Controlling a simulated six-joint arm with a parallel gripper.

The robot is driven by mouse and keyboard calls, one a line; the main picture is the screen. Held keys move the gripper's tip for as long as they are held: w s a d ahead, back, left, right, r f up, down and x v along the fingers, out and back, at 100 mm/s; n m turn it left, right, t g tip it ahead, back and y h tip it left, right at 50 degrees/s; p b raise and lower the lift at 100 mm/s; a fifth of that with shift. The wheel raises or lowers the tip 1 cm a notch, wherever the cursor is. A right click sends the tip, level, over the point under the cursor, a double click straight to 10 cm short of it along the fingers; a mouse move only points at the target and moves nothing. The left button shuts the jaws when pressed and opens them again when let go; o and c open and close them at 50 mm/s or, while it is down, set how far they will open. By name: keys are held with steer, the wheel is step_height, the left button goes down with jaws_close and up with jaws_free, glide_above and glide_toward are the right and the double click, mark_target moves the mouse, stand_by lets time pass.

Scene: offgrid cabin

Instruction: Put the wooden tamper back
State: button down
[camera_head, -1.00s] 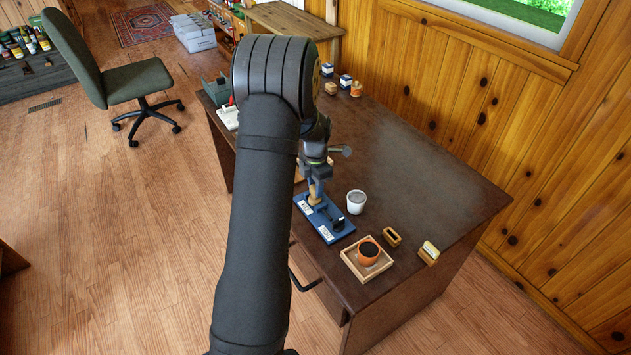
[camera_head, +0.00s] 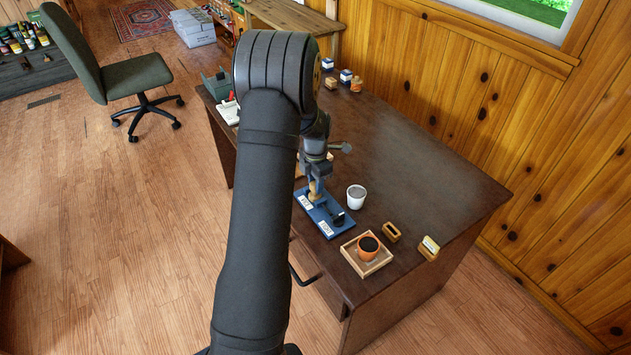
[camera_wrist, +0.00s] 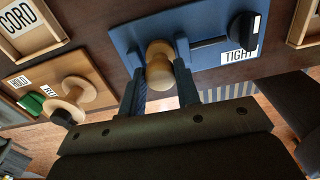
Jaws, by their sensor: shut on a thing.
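The wooden tamper (camera_wrist: 159,68) is pale wood with a round knob and sits between my gripper's fingers (camera_wrist: 160,88). My gripper is shut on it. In the head view the tamper (camera_head: 315,191) shows below my gripper (camera_head: 316,180), over the far left end of a blue board (camera_head: 338,222). The blue board also shows in the wrist view (camera_wrist: 203,25), behind the tamper.
A white cup (camera_head: 356,197) stands right of the blue board. Another wooden board (camera_wrist: 95,70) with a knob is at left in the wrist view.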

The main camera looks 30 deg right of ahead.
steer(key=shift+f, duration=0.1)
steer(key=c, duration=1)
jaws_free()
step_height(320, 180, up, 17)
steer(key=shift+r, duration=0.2)
step_height(320, 180, down, 18)
steer(key=shift+r, duration=0.3)
